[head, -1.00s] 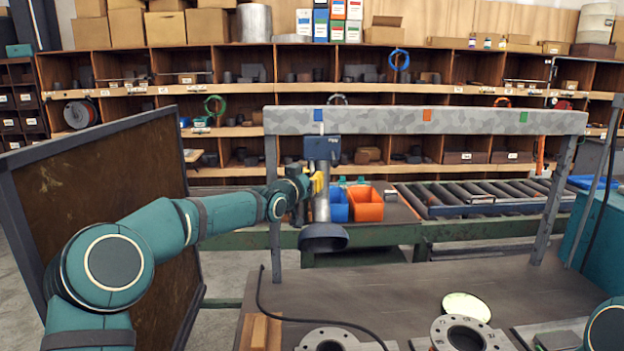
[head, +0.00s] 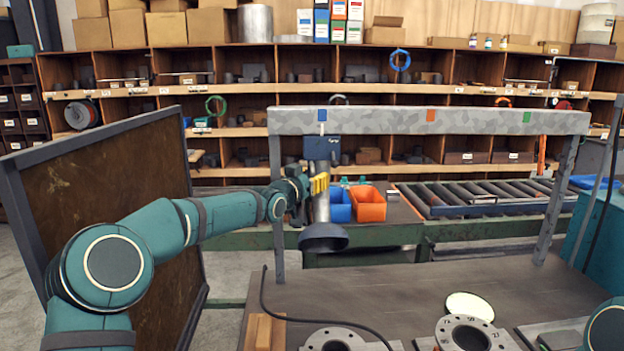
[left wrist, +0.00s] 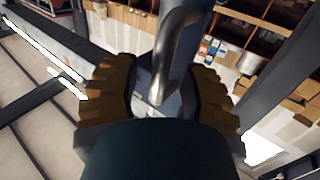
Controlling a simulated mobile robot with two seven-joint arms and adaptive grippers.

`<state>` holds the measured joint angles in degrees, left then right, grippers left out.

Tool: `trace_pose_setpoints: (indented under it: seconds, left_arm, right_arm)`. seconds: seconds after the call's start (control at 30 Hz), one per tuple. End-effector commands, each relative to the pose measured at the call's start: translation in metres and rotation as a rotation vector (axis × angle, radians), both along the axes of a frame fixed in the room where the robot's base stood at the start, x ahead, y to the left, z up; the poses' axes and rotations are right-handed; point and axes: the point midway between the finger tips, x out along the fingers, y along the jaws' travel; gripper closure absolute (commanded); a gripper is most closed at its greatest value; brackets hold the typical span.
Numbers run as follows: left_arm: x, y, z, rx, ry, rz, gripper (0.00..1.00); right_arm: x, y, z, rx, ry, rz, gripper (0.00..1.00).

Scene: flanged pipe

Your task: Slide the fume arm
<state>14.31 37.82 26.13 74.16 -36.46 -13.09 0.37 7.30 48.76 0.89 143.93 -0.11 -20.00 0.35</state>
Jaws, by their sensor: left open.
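The fume arm is a grey tube (head: 320,207) with a dark round hood (head: 323,238) at its lower end. It hangs from a dark blue carriage (head: 321,148) on the mottled grey rail (head: 380,121), under the blue mark (head: 322,115). My left gripper (head: 319,184) is at the tube, just below the carriage, with yellow pads. In the left wrist view, its open pads (left wrist: 161,85) stand on both sides of a bent grey handle (left wrist: 174,50), with visible gaps. My right gripper is out of view.
An orange mark (head: 430,115) and a green mark (head: 526,117) lie farther right on the rail. Flanges (head: 470,335) stand on the workbench (head: 400,285). Blue (head: 340,207) and orange bins (head: 369,206) sit behind the tube. A brown panel (head: 100,220) stands at left.

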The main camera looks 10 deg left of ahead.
Motion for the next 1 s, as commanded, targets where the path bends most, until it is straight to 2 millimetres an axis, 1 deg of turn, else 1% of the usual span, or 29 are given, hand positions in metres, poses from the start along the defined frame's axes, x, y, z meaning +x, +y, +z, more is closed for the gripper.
trace_pose_setpoints:
  seconds: [0.17, 0.27, 0.37, 0.7, 0.8, 0.9, 1.0]
  left_arm:
    - [-0.003, 0.001, 0.000, 0.001, 0.000, 0.000, 0.57]
    - [-0.010, 0.004, 0.001, 0.002, -0.001, 0.000, 0.57]
    - [-0.023, 0.008, 0.001, 0.002, 0.000, 0.000, 0.57]
    - [-0.083, 0.028, 0.001, 0.002, -0.001, 0.003, 0.57]
    - [-0.097, 0.032, 0.000, 0.002, 0.000, 0.002, 0.57]
    - [-0.107, 0.035, 0.001, 0.001, -0.001, 0.001, 0.57]
    - [-0.113, 0.036, 0.000, 0.001, 0.000, 0.001, 0.57]
  right_arm:
    - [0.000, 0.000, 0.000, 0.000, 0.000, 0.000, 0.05]
    - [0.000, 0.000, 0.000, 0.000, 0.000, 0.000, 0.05]
    - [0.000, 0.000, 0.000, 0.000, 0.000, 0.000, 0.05]
    - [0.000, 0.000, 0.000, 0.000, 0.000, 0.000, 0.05]
    - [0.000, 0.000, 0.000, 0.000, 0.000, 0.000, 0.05]
    - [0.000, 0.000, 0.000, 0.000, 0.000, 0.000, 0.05]
    - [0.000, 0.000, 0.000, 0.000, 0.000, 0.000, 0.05]
